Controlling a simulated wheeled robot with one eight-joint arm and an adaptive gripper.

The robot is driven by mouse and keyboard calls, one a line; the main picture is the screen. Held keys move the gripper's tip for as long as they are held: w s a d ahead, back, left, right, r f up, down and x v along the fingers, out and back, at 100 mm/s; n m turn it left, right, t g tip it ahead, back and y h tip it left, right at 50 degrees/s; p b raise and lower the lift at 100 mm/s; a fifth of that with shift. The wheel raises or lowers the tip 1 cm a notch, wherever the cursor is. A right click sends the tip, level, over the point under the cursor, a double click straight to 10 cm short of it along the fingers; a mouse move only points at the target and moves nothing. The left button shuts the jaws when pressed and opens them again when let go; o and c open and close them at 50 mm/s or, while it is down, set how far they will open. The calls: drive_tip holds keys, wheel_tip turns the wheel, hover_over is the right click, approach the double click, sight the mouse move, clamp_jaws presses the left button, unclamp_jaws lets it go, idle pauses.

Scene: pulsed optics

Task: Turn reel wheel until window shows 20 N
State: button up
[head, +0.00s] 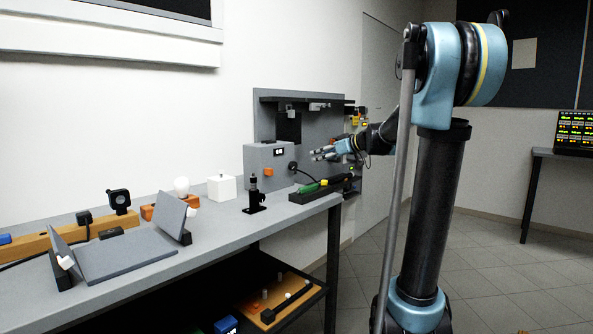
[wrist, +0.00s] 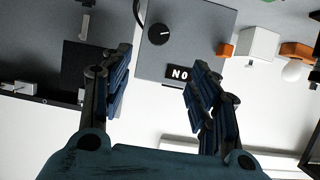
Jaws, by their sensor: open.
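A grey box (head: 266,163) stands at the back of the bench, against the wall panel. A black round wheel (wrist: 159,34) with a white mark sits on its face; it also shows in the head view (head: 292,166). The dark window (wrist: 179,73) appears upside down in the wrist view, with "N" and "0" readable; a finger lies close to its right end and may cover part of it. In the head view the window (head: 278,151) is too small to read surely. My gripper (wrist: 157,72) is open and empty, in front of the box and apart from the wheel.
A white cube (head: 221,188), a bulb (head: 182,186) and a black post (head: 254,195) stand left on the bench. A dark tray with a green item (head: 309,188) lies at the bench's right end, below my gripper.

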sight(295, 167)
drive_tip(key=shift+n+h, duration=0.3)
drive_tip(key=shift+n, duration=0.2)
drive_tip(key=x, duration=1.6)
drive_tip(key=shift+w+a+f, duration=0.1)
drive_tip(key=shift+f, duration=0.2)
drive_tip(key=shift+c, duration=0.5)
drive_tip(key=c, duration=1)
